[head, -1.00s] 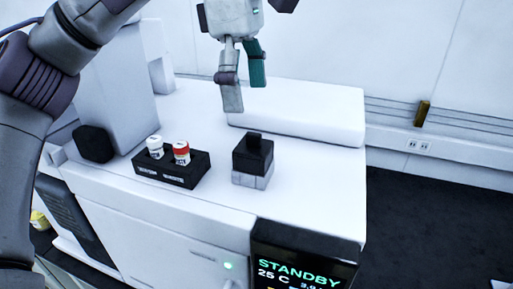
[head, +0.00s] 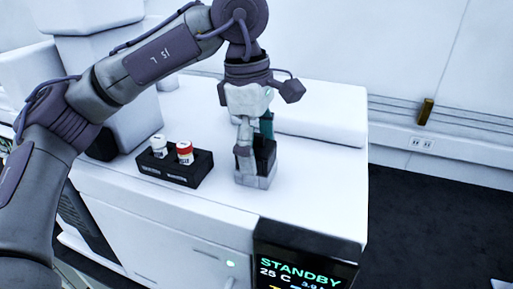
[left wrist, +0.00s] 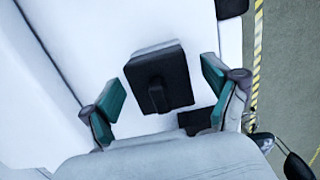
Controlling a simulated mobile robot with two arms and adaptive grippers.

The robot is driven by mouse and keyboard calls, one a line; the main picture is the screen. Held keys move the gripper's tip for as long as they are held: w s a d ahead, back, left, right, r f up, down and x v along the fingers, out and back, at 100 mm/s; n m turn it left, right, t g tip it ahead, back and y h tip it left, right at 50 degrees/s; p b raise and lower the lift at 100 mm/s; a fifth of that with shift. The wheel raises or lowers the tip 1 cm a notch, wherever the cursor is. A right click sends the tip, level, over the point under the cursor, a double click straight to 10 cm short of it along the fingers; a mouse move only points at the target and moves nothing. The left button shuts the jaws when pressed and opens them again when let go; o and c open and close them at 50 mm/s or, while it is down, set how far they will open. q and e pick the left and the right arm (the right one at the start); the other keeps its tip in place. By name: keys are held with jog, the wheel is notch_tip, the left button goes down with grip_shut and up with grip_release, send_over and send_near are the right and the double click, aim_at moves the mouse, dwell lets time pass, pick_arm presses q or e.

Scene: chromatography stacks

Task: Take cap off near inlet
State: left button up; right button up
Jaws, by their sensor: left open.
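The inlet is a light grey block (head: 258,182) with a black cap (head: 267,158) on it, standing on top of the white instrument. The cap is partly hidden by my left gripper in the head view. My left gripper (head: 255,146) points down over the cap, open, with one finger in front of it. In the left wrist view the black cap (left wrist: 158,82), with a raised ridge, lies between the parted teal-padded fingers of the left gripper (left wrist: 161,92). A gap shows on both sides. My right gripper is not in view.
A black rack (head: 170,178) left of the inlet holds a white-capped vial (head: 158,146) and a red-capped vial (head: 184,152). A STANDBY display (head: 300,265) is on the instrument's front. A raised white slab (head: 325,125) lies behind. The top right of the inlet is clear.

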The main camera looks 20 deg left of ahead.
aim_at(268, 149)
pick_arm(q)
jog(key=c, duration=1.1)
jog(key=shift+c, duration=0.2)
jog(key=shift+r, duration=0.1)
jog(key=shift+r, duration=0.45)
jog(key=r, duration=0.1)
jog(key=r+b, duration=0.1)
jog(key=d+r+b, duration=0.1)
jog(key=shift+s+d+r, duration=0.1)
jog(key=shift+s+r, duration=0.15)
jog(key=shift+r, duration=0.05)
jog(key=s+d+r+p, duration=0.2)
jog(key=s+d+r, duration=0.2)
jog(key=d+r, duration=0.5)
jog(key=shift+d+r, duration=0.2)
jog(key=shift+d, duration=0.1)
jog(key=shift+r, duration=0.1)
